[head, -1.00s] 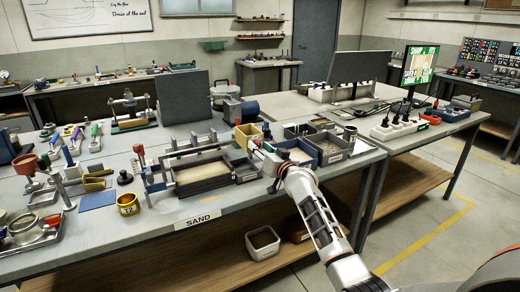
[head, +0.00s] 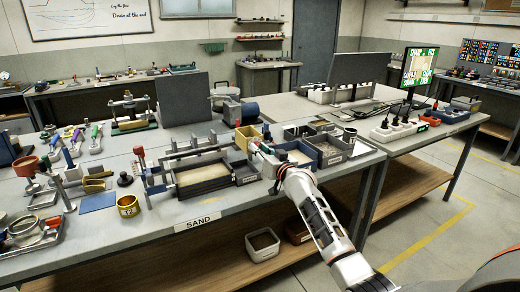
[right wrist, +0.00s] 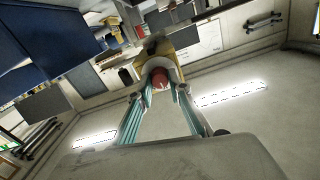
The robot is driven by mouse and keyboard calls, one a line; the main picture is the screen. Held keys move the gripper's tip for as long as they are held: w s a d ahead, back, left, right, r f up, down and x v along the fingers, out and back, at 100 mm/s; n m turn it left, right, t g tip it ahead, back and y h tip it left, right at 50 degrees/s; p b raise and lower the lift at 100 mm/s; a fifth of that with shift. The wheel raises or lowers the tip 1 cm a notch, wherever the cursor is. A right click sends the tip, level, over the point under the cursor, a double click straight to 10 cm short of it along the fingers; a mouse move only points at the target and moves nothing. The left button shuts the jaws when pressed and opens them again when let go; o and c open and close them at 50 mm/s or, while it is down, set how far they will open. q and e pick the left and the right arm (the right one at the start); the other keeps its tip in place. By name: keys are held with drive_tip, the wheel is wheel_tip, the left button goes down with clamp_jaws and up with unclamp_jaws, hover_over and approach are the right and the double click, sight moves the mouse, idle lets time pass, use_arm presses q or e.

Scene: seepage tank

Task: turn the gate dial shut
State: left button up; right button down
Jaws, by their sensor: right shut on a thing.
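My right gripper (head: 260,150) reaches to the right end of the sand tank (head: 203,186), beside a yellow box (head: 247,135). In the right wrist view its two fingers close around a round red knob (right wrist: 160,77), which looks like the gate dial. A pale ring and a yellow part sit around and behind the knob. In the head view the gripper covers most of the knob, so its turn angle cannot be read. The tank is a low dark frame with pale sand inside. My left gripper is out of view.
Open trays (head: 333,158) stand close right of my right gripper. A grey panel (head: 184,97) rises behind the tank. A yellow cup (head: 128,206) and a red-topped stand (head: 140,153) are to the left. The front strip near the SAND label (head: 197,222) is clear.

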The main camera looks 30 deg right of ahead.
drive_tip(key=shift+f+n+p, duration=0.1)
drive_tip(key=shift+n+p, duration=2.15)
drive_tip(key=shift+n, duration=5.25)
drive_tip(key=c, duration=1.9)
unclamp_jaws()
drive_tip(key=s, duration=1.2)
drive_tip(key=shift+d, duration=0.2)
